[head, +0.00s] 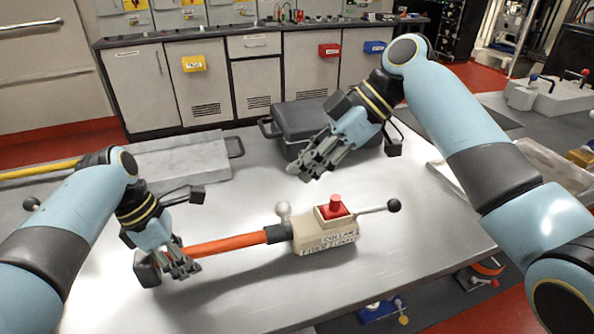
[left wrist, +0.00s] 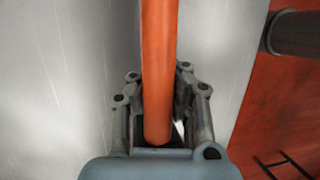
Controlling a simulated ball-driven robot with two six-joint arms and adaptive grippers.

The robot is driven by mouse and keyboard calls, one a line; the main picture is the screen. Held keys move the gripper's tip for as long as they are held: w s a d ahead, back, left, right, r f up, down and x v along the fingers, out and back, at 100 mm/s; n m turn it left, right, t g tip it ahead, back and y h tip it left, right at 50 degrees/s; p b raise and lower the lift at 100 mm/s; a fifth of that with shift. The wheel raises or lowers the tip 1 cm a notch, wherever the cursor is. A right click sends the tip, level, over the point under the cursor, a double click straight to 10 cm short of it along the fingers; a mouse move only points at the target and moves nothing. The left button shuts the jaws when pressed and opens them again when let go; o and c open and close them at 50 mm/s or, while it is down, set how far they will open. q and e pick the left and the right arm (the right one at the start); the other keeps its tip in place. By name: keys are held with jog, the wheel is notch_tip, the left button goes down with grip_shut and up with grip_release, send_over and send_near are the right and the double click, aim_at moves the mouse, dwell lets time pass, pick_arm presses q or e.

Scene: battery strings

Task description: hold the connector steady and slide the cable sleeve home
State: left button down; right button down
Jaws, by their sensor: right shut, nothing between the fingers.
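The connector is a beige block (head: 322,236) with lettering on its front, upright on the grey table. A red knob (head: 335,206) is on its top. An orange cable (head: 228,245) runs left from it, with a dark sleeve (head: 278,234) where it meets the block. My left gripper (head: 185,268) is at the cable's left end. In the left wrist view, the cable (left wrist: 159,60) lies between its two fingers (left wrist: 159,105), which look close against both sides. My right gripper (head: 312,170) is shut and empty, above and behind the block, clear of it.
A lever with a black ball (head: 393,206) sticks out right of the block, and a pale ball knob (head: 283,209) stands behind it. A dark case (head: 297,122) and a grey slab (head: 182,161) lie at the table's back. The table's front left is clear.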

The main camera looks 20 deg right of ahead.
pick_arm(q)
jog(key=c, duration=1.4)
grip_release()
jog(key=shift+o, duration=0.2)
jog(key=shift+r, duration=0.1)
